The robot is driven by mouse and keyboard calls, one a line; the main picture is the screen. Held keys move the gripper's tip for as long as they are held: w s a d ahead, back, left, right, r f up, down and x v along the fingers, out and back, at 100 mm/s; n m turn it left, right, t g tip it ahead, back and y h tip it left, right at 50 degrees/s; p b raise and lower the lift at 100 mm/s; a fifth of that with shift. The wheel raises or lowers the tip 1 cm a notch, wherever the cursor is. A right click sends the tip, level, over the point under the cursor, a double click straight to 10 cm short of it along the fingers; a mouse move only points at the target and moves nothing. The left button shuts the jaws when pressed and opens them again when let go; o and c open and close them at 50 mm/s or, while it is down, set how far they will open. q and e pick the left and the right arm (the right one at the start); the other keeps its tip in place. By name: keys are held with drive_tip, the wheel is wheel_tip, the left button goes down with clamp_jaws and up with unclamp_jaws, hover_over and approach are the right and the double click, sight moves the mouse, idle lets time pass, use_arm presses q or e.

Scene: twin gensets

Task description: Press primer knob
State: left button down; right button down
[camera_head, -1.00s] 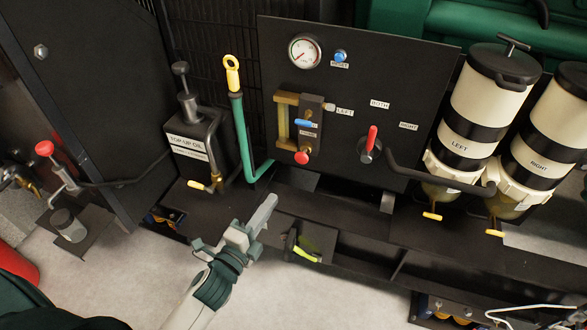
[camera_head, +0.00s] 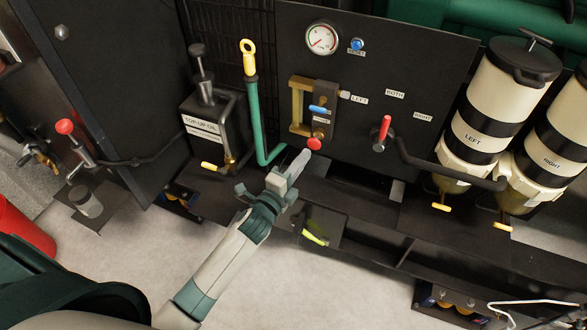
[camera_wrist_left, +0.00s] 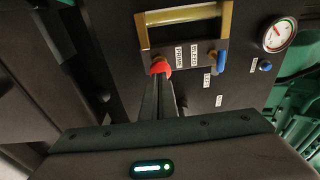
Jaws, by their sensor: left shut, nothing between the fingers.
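The primer knob (camera_head: 314,144) is a red round knob low on the brass-framed block of the black panel (camera_head: 440,60). My left gripper (camera_head: 305,155) is shut and empty, its fingertips just below and left of the knob in the head view. In the left wrist view the red knob (camera_wrist_left: 161,66) sits right at the tips of the shut fingers (camera_wrist_left: 158,80), beside a label reading PRIME. I cannot tell whether the tips touch it. My right gripper is not in view.
A blue lever (camera_head: 318,110) sits just above the knob. A red selector lever (camera_head: 384,127) is to its right. A gauge (camera_head: 322,39) is above. A green dipstick tube (camera_head: 255,120) and a top-up oil can (camera_head: 203,130) stand left. Two filter canisters (camera_head: 495,100) stand right.

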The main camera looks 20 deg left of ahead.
sight(311, 144)
use_arm(q)
drive_tip(key=shift+w+d, duration=0.2)
drive_tip(key=shift+w, duration=1)
use_arm(e)
drive_tip(key=shift+s+a, duration=0.1)
drive_tip(key=shift+s, duration=0.1)
use_arm(q)
drive_tip(key=shift+w+r, duration=0.15)
drive_tip(key=shift+w, duration=1.1)
drive_tip(key=shift+r, duration=0.1)
